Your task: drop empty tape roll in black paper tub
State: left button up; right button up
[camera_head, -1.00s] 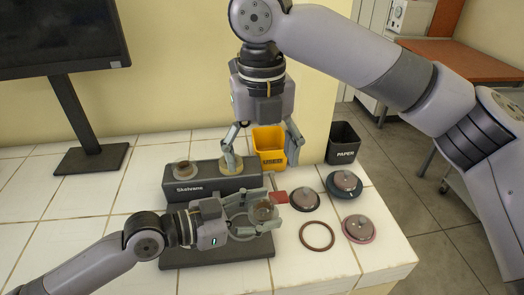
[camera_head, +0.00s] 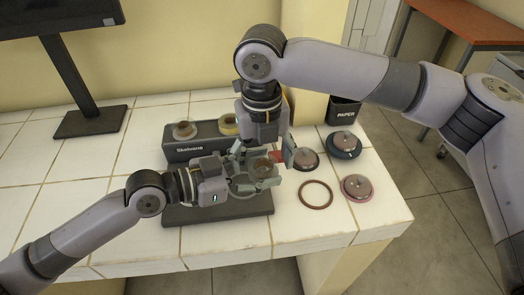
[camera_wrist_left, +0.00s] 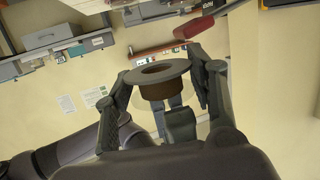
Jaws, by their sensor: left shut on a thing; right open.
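My left gripper (camera_head: 255,180) is shut on a brown tape roll core (camera_head: 262,166), above the low black stand on the table. In the left wrist view the brown core (camera_wrist_left: 158,90) with a wide grey rim sits between my left fingers (camera_wrist_left: 165,95). My right gripper (camera_head: 264,155) is open, pointing down close over the roll, with its fingers to either side; contact cannot be told.
A black Skelvans dispenser (camera_head: 190,152) holds two tape rolls (camera_head: 184,130) behind my left gripper. Several round lidded discs (camera_head: 343,145) and a reddish-brown ring (camera_head: 316,194) lie on the right of the white table. A monitor stand (camera_head: 90,122) is at the left.

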jog(key=shift+c, duration=0.2)
jog(key=c, duration=1.2)
pick_arm(q)
jog(key=o, duration=1.2)
pick_arm(e)
jog(key=shift+c, duration=0.5)
